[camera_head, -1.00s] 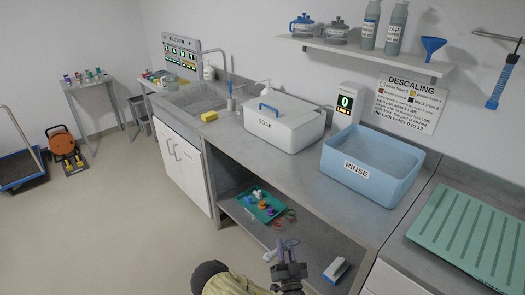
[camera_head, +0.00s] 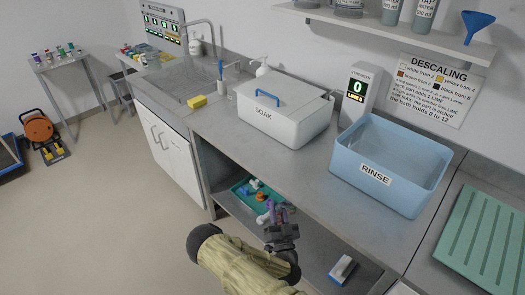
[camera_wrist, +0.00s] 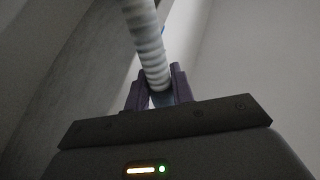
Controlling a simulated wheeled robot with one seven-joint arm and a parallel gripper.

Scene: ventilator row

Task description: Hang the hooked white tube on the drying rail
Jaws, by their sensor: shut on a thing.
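In the wrist view, a ribbed white tube (camera_wrist: 147,45) runs up and out of the picture from between the two purple fingers of my gripper (camera_wrist: 158,92). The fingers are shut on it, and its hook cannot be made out. In the head view, my gripper (camera_head: 273,213) is in front of the lower shelf opening, near the teal tray. A small white piece beside the fingers may be part of the tube; most of it is hidden or too small to tell. The drying rail is not in view now.
The teal tray (camera_head: 240,190) with small coloured parts is on the lower shelf (camera_head: 318,252), with a white-and-blue block (camera_head: 343,268) farther right. Above, the counter (camera_head: 230,125) carries the SOAK box (camera_head: 285,125) and blue RINSE tub (camera_head: 428,195).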

